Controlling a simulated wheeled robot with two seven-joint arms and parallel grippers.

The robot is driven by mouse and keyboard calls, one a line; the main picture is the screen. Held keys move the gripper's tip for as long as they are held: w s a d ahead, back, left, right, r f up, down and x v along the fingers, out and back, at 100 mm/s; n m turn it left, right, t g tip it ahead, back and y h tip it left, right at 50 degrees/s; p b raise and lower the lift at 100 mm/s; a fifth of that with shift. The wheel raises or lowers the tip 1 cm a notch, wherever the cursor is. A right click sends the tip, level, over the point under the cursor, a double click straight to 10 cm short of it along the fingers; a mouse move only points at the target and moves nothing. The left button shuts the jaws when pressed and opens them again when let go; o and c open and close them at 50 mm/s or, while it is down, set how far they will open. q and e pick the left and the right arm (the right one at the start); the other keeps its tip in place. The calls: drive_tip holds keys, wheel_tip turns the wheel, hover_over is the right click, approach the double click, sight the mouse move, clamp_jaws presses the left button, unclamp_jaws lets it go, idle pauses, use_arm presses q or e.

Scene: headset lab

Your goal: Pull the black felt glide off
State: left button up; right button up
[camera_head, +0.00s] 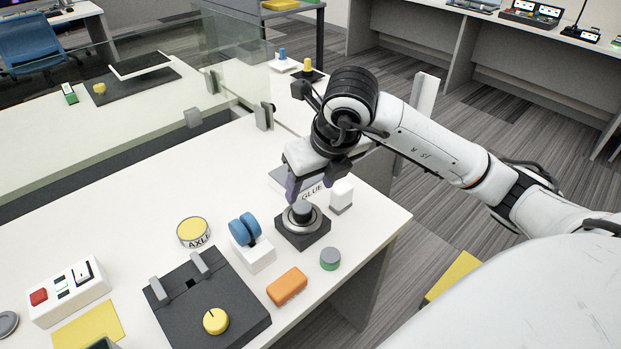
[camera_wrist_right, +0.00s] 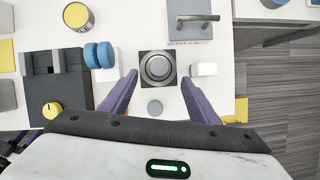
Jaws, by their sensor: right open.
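A dark grey round cap (camera_head: 302,208) stands in a silver ring on a square black block (camera_head: 302,236) on the white table. It is the nearest match to the black felt glide, but I cannot be sure. The cap also shows in the right wrist view (camera_wrist_right: 158,67). My right gripper (camera_wrist_right: 160,78) is open and empty, its purple fingers pointing toward the block, one to each side of it in that view. In the head view my right gripper (camera_head: 312,187) is just above and behind the cap. Contact is not visible. My left gripper is not in view.
A white block (camera_head: 342,191) and a GLUE-labelled grey item (camera_head: 285,181) stand close by. Blue wheels (camera_head: 244,229), an orange block (camera_head: 287,287) and a green-grey disc (camera_head: 330,259) lie nearer. A black fixture with yellow knob (camera_head: 216,321) is at front left. The table's right edge is close.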

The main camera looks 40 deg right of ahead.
sight(302, 206)
drive_tip(key=x, duration=0.8)
drive_tip(key=shift+f, duration=0.2)
drive_tip(key=c, duration=1.1)
drive_tip(key=shift+r, duration=0.1)
drive_tip(key=shift+c, duration=0.2)
drive_tip(key=shift+r+p, duration=2.05)
drive_tip(key=shift+r, duration=1.1)
